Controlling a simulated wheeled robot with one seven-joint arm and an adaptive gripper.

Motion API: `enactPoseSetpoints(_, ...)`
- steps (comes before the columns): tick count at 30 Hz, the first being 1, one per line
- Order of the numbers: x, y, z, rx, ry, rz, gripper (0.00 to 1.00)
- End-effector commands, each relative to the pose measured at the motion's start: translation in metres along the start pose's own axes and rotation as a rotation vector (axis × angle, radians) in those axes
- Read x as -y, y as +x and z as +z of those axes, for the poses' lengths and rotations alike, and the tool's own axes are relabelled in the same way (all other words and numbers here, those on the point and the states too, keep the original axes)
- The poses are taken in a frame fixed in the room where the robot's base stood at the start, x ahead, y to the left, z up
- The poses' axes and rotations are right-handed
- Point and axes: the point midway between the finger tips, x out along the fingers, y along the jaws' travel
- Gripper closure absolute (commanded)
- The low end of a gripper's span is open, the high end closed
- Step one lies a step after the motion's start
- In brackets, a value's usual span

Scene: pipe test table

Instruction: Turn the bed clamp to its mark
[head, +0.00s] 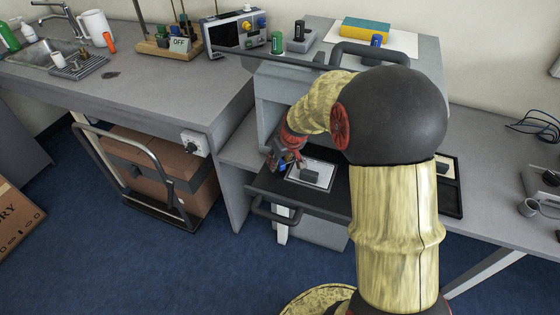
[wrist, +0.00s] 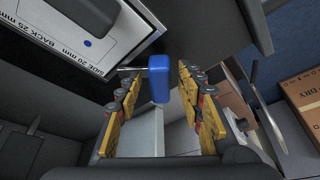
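My gripper (wrist: 158,72) is open, with one yellow finger on each side of the blue handle. A gap shows on both sides, so the fingers do not appear closed on it. In the head view my gripper (head: 288,161) is at the left edge of the white plate (head: 322,183), over the dark pulled-out bed. The clamp's mark is not clear to me; a blue dot (wrist: 87,43) is printed on the plate.
A dark block (head: 309,177) sits on the plate. The grey machine housing (head: 275,97) rises behind the bed, and a dark handle (head: 272,213) sticks out in front. A cart with a cardboard box (head: 160,170) stands at left. My arm hides the bed's right part.

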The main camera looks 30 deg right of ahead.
Motion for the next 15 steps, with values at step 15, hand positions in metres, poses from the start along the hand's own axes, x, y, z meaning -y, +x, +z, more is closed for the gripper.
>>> enactPoseSetpoints(15,0.0,-0.0003,0.0,0.0,0.0,0.0,0.91)
